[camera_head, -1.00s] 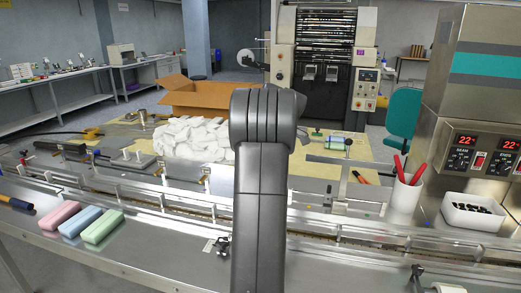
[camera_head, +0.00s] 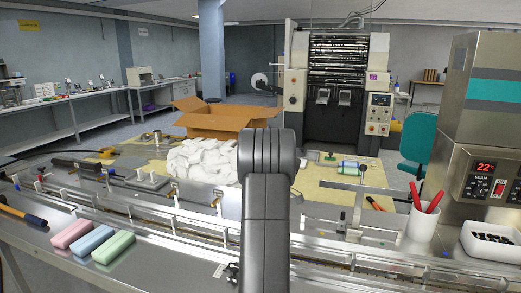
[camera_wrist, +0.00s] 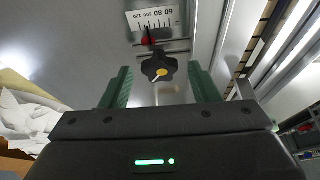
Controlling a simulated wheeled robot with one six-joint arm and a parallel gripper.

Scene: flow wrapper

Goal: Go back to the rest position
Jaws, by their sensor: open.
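My gripper (camera_wrist: 160,85) shows in the wrist view with its two green-lined fingers apart and nothing between them. Beyond the fingers is a black star knob (camera_wrist: 160,68) with a yellow centre, on a metal panel below a printed scale (camera_wrist: 152,18). I cannot tell how far the knob is from the fingers. In the head view my dark grey arm stands upright in the middle of the picture. It hides the gripper there and part of the machine behind it.
Pink (camera_head: 72,233), blue (camera_head: 92,241) and green (camera_head: 113,247) bars lie at the front left of the steel table. A white heap (camera_head: 200,160) and a cardboard box (camera_head: 222,121) are behind. A white cup (camera_head: 422,222) with red-handled tools and a white bin (camera_head: 489,241) stand right.

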